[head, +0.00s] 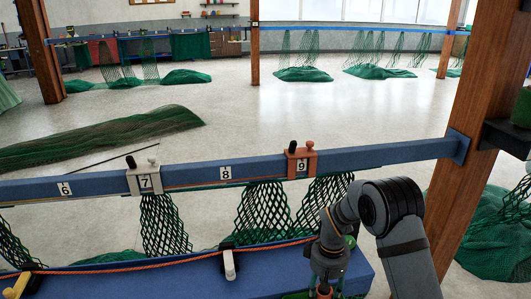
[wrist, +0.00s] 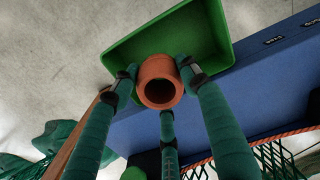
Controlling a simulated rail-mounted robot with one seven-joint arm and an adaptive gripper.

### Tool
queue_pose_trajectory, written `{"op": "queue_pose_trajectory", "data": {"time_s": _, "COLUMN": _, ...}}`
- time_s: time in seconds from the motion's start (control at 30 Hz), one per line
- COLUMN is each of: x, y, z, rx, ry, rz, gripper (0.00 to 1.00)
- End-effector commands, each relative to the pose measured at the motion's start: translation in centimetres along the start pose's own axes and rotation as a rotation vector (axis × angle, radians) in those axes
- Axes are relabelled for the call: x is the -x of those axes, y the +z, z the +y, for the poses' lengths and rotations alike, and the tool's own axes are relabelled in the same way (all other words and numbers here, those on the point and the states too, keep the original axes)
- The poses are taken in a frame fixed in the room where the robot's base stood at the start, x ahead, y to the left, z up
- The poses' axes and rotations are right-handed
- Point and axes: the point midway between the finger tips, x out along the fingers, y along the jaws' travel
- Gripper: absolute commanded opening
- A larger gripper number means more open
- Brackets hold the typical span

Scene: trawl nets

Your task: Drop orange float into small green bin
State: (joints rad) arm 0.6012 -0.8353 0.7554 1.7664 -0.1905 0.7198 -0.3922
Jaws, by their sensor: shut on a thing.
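The orange float (wrist: 156,68) is a short hollow cylinder with a round hole facing the wrist camera. My gripper (wrist: 160,82) is shut on it, with dark green fingers around its sides. The small green bin (wrist: 215,30) shows behind the float in the wrist view, its open inside facing the camera. The float overlaps the bin's lower edge in that picture; its exact height above the bin is unclear. In the head view my gripper (head: 326,275) points down at the bottom edge, with a bit of the float (head: 324,290) visible and the bin mostly cut off.
A blue bench (head: 180,279) with an orange rope lies beside the bin. A blue rail (head: 260,170) with numbered clamps and hanging nets runs behind my arm. A wooden post (head: 478,130) stands at the right.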

Motion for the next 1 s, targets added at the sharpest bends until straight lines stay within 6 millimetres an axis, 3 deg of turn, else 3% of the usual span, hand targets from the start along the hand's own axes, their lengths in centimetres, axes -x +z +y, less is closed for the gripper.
{"op": "queue_pose_trajectory", "data": {"time_s": 0.03, "x": -1.2, "y": 0.0, "z": 0.0, "rx": -0.001, "ry": 0.0, "rz": 0.0, "gripper": 0.19}}
{"op": "queue_pose_trajectory", "data": {"time_s": 0.2, "x": -2.7, "y": 0.0, "z": 0.0, "rx": -0.002, "ry": 0.0, "rz": 0.0, "gripper": 0.19}}
{"op": "queue_pose_trajectory", "data": {"time_s": 0.53, "x": -2.9, "y": 0.0, "z": 0.0, "rx": -0.002, "ry": 0.0, "rz": 0.0, "gripper": 0.19}}
{"op": "queue_pose_trajectory", "data": {"time_s": 0.57, "x": -2.9, "y": 0.0, "z": 0.0, "rx": -0.002, "ry": 0.0, "rz": 0.0, "gripper": 0.46}}
{"op": "queue_pose_trajectory", "data": {"time_s": 0.9, "x": -2.9, "y": 0.0, "z": 0.0, "rx": -0.002, "ry": 0.0, "rz": 0.0, "gripper": 0.66}}
{"op": "queue_pose_trajectory", "data": {"time_s": 1.0, "x": -2.9, "y": 0.0, "z": 0.0, "rx": -0.002, "ry": 0.0, "rz": 0.001, "gripper": 0.67}}
